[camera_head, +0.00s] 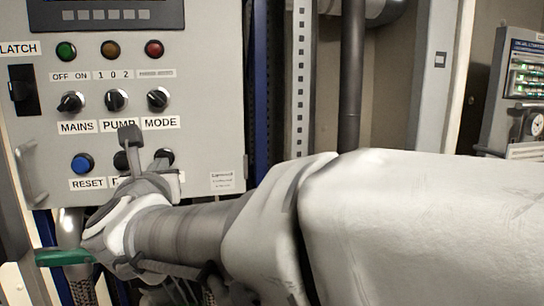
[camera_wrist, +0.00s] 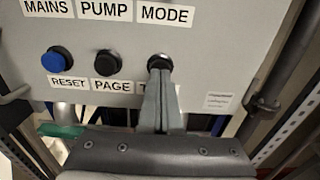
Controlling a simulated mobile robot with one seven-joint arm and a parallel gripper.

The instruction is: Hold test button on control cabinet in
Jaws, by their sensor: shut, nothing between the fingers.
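The grey control cabinet (camera_head: 215,110) has a lower row of round buttons: a blue one (camera_head: 82,164) labelled RESET, a black one (camera_wrist: 108,62) labelled PAGE, and a third dark one, the test button (camera_wrist: 158,58), whose label is mostly hidden and shows only a T. My gripper (camera_wrist: 160,76) is shut and empty, with its fingertips at the face of this third button, covering most of it. They appear to touch it; I cannot tell how far it is pushed in. In the head view my wrist partly hides the lower row.
Above are the MAINS, PUMP and MODE knobs (camera_head: 158,99) and green, amber and red lamps (camera_head: 154,49). A handle (camera_head: 30,172) sits at the cabinet's left edge. A perforated upright rail (camera_head: 301,75) and a dark pipe (camera_head: 352,75) stand to the right.

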